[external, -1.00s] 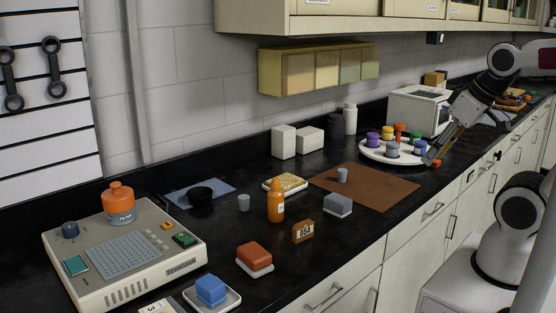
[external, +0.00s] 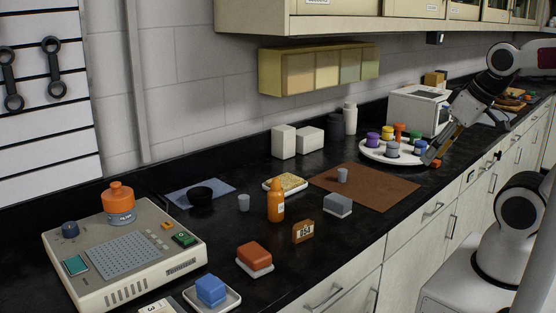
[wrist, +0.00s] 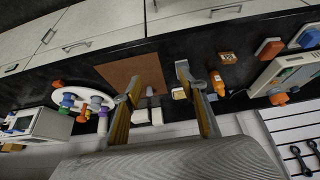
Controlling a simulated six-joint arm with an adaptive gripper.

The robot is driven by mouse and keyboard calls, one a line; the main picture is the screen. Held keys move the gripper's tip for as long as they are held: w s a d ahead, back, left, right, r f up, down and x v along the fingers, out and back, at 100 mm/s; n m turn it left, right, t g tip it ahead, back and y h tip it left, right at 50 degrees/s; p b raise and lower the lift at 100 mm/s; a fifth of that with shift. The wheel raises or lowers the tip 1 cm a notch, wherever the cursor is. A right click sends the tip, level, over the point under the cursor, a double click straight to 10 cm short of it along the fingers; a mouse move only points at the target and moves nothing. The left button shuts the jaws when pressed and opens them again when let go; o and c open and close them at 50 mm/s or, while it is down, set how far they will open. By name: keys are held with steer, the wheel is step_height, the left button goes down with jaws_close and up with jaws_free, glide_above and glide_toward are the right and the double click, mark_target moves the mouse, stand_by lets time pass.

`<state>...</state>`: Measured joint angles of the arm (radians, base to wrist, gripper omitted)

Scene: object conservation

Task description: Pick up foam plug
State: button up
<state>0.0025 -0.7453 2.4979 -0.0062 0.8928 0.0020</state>
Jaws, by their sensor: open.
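I cannot tell for certain which thing is the foam plug. One small grey cylinder (external: 342,175) stands upright on the brown mat (external: 390,190). My gripper (external: 432,157) is at the right, beside the front edge of the round white tray (external: 370,153), well apart from both cylinders. In the wrist view my gripper (wrist: 156,82) shows its two fingers spread, with nothing between them. The brown mat (wrist: 130,72) lies beyond the fingers; small things there are partly hidden.
The round tray holds several coloured pieces, including a purple one (external: 373,139). A grey block (external: 337,205), an orange bottle (external: 276,202), a brown number block (external: 303,231) and a yellow sponge (external: 286,183) stand left of my gripper. A white machine (external: 418,110) stands behind the tray.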

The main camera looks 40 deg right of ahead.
steer(key=w+d+r+n+t+h, duration=0.1)
steer(key=w+d+r+t, duration=0.1)
steer(key=w+d, duration=0.6)
steer(key=w+d+r+n+t+h, duration=0.1)
steer(key=w+d+t, duration=0.15)
steer(key=w, duration=0.95)
steer(key=w+d+r+n+t+h, duration=0.1)
steer(key=w+d+r+t, duration=0.1)
steer(key=w+d, duration=0.7)
steer(key=w+a+f+n+y, duration=0.2)
steer(key=w+f+n+y, duration=0.2)
steer(key=w+f+y, duration=0.45)
steer(key=s+f+n+g+y, duration=0.1)
steer(key=s+f, duration=0.1)
steer(key=f, duration=0.2)
steer(key=s+a+f+y, duration=0.1)
steer(key=s+f, duration=0.1)
steer(key=f, duration=0.1)
steer(key=s+a+f+n+g+y, duration=0.1)
steer(key=s+f+y, duration=0.1)
steer(key=s+f, duration=0.1)
steer(key=shift+s+a+f+n+g, duration=0.1)
steer(key=shift+f+n+g, duration=0.1)
steer(key=shift+f, duration=0.25)
steer(key=shift+a+f+n+g, duration=0.1)
steer(key=shift+f+g, duration=0.05)
steer(key=shift+f, duration=0.25)
steer(key=shift+s+a+f+y, duration=0.1)
steer(key=shift+s+f+y, duration=0.25)
steer(key=shift+s, duration=0.1)
